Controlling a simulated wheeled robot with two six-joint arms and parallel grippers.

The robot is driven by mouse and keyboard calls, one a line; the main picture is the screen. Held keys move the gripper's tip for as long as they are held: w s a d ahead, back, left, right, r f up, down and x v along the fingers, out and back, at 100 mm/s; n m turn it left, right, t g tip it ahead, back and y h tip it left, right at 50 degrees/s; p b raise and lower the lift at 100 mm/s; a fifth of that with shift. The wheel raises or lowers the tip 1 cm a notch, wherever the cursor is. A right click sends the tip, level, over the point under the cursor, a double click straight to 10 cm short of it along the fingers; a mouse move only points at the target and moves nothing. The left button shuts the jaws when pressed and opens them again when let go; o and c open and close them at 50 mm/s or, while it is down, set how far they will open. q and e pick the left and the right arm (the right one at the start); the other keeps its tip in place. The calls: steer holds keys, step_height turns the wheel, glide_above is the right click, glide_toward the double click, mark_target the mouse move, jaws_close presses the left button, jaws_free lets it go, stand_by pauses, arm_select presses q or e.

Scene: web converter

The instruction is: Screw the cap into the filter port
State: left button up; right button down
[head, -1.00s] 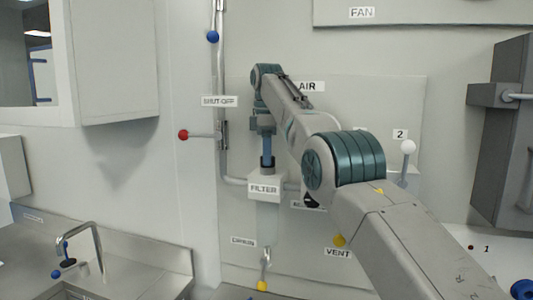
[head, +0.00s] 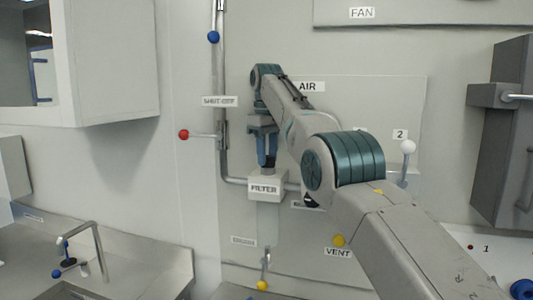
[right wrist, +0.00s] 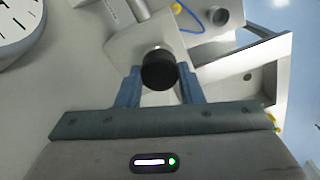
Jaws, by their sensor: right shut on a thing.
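The white filter block (head: 266,178), labelled FILTER, is on the wall panel with a translucent bowl below it. My right gripper (head: 267,158) points straight down just above the block's top. In the right wrist view, the round black cap (right wrist: 159,72) sits between the two blue fingers (right wrist: 158,86), which are shut on it. The filter block's pale top (right wrist: 125,48) is right behind the cap there. The cap hides the port, so I cannot tell how deep it sits. My left gripper is not in view.
A shut-off lever with a red knob (head: 183,134) and a vertical pipe (head: 221,80) are left of the filter. A white-knobbed lever (head: 408,148) and a yellow vent knob (head: 338,240) are to the right. A sink faucet (head: 92,235) stands lower left.

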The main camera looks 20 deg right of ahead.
steer(key=shift+f+m, duration=0.4)
steer(key=m, duration=0.3)
steer(key=shift+m, duration=0.3)
steer(key=c, duration=1.1)
jaws_free()
steer(key=shift+d, duration=0.1)
steer(key=shift+o, duration=0.2)
steer(key=shift+r, duration=0.1)
steer(key=shift+r, duration=0.15)
steer(key=n, duration=0.3)
steer(key=shift+s+r+n, duration=0.1)
steer(key=shift+n, duration=0.3)
steer(key=n, duration=0.4)
steer(key=shift+w, duration=0.2)
